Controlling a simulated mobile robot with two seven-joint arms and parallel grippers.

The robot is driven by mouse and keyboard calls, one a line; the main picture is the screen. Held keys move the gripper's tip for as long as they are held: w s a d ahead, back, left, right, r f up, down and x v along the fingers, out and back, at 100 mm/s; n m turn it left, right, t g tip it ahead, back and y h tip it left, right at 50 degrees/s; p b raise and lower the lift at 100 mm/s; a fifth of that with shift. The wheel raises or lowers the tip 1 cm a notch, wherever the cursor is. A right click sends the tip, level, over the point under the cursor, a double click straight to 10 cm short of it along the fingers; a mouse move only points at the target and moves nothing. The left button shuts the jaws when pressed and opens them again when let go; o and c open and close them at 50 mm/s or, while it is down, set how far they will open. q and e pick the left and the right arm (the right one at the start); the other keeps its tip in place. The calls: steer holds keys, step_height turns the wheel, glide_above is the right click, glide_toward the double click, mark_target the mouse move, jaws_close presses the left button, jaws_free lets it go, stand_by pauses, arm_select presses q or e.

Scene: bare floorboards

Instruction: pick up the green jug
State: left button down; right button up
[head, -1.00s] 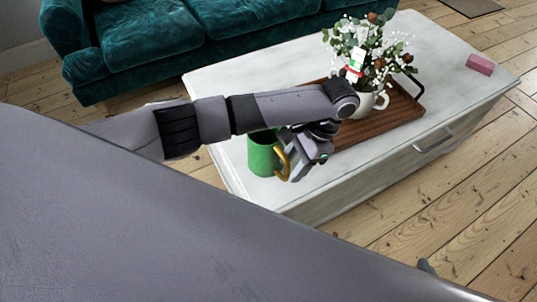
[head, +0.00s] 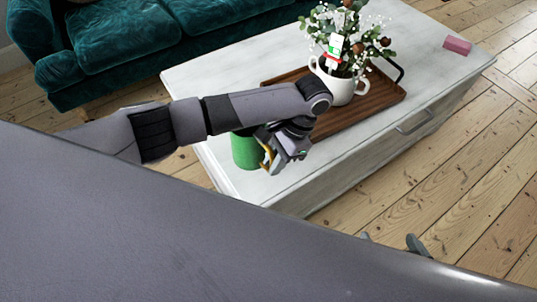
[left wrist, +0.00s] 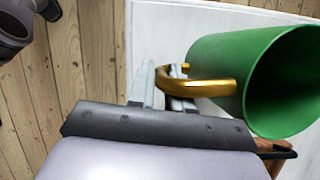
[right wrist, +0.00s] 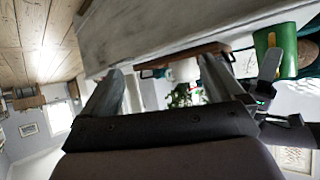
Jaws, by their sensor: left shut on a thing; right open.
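The green jug (head: 245,150) with a gold handle stands on the near left corner of the white table, partly hidden behind my left arm in the head view. In the left wrist view the jug (left wrist: 230,60) shows its open mouth. My left gripper (head: 272,150) is shut on the gold handle (left wrist: 205,88), with its fingers at the handle's outer side. The jug (right wrist: 275,45) also shows in the right wrist view, beside my left gripper. My right gripper (right wrist: 165,85) is open and empty, low in front of the table.
A brown wooden tray (head: 345,118) on the table (head: 420,45) holds a white pot (head: 337,88) with flowers. A pink block (head: 457,46) lies at the table's far right. A teal sofa (head: 130,40) stands behind. The floor right of the table is clear.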

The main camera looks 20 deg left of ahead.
arm_select(q)
steer(key=shift+r, duration=0.25)
